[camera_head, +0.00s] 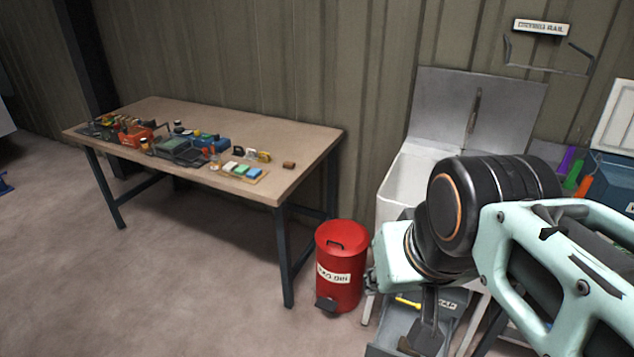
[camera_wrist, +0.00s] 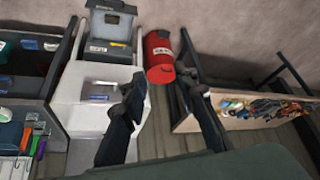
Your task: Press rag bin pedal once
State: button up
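The red rag bin (camera_head: 340,272) stands on the floor beside the right end of the workbench in the head view. Its lid is down, with a black handle on top and a pale label on the front. Its dark pedal (camera_head: 325,304) sticks out low at the front left. In the wrist view the bin (camera_wrist: 159,50) shows beyond the fingers; I cannot make out the pedal there. My gripper (camera_head: 426,332) is to the right of the bin in the head view, apart from it. In the wrist view my gripper (camera_wrist: 166,92) has its fingers wide apart with nothing between them.
A wooden workbench (camera_head: 300,165) with tools and small blocks stands left of the bin. A grey open container (camera_head: 385,349) is low near my gripper. Floor in front of the bin is clear.

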grip_shut()
dwell(1.2)
